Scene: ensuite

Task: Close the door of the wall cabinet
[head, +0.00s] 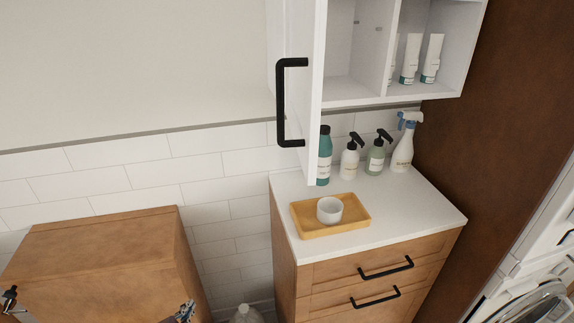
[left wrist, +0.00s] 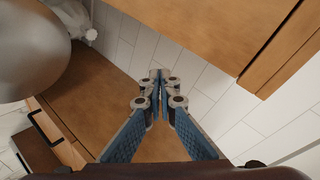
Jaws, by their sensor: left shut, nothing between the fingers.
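The white wall cabinet (head: 345,88) is at the upper right of the head view, with its inside showing. Its white door (head: 306,60) stands open on the left side, swung out toward me. A black bar handle (head: 281,103) is on the door's face. My left gripper (head: 183,312) is at the bottom edge of the head view, well below and left of the door, and only partly shown. In the left wrist view its blue-padded fingers (left wrist: 157,85) are shut with nothing between them. The door cannot be made out in that view.
A countertop (head: 430,207) under the cabinet holds several bottles (head: 349,160) and a yellow tray (head: 309,226) with a white cup (head: 329,209). Black-handled drawers (head: 430,271) are below. A wooden cabinet (head: 105,240) stands lower left. A brown panel (head: 480,110) borders the right.

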